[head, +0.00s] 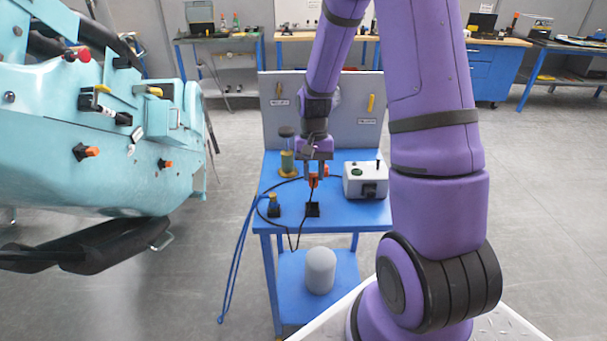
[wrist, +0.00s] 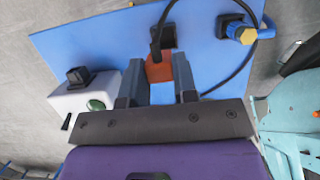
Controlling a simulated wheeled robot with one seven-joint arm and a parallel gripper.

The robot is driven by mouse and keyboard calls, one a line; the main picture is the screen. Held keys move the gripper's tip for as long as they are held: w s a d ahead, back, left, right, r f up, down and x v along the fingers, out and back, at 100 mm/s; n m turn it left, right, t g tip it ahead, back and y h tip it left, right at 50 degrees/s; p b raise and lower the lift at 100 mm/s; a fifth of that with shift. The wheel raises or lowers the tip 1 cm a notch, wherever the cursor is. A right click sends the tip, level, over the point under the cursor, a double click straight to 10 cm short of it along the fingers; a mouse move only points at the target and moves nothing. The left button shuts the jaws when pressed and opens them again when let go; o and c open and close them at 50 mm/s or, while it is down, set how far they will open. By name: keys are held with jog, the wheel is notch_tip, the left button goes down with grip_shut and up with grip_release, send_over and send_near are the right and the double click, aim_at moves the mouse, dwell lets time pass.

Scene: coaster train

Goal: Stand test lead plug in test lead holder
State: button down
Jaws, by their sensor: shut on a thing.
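The test lead plug (head: 313,181) is orange-red with a black lead. My gripper (head: 314,178) is shut on it, and in the wrist view the plug (wrist: 159,69) sits between the two fingers. A small black block on the blue table, seemingly the test lead holder (head: 312,210), is just below the plug in the head view. In the wrist view this holder (wrist: 167,36) shows beyond the plug, partly covered by the lead. The plug appears apart from the holder, but the exact gap is hard to tell.
A second black holder (head: 274,210) with a yellow-topped plug and blue lead stands to the left. A white box (head: 366,180) is to the right. A spool (head: 287,160) stands behind left. The blue table (head: 345,214) has bare room in front. A teal coaster car (head: 80,140) is at left.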

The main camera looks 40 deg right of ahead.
aim_at(313, 187)
jog(key=shift+w+a, duration=0.1)
dwell(0.3)
jog(key=shift+f, duration=2.9)
jog(key=shift+f, duration=1.05)
jog(key=c, duration=0.8)
grip_release()
jog(key=shift+r, duration=0.1)
jog(key=v, duration=1)
jog(key=shift+r, duration=0.25)
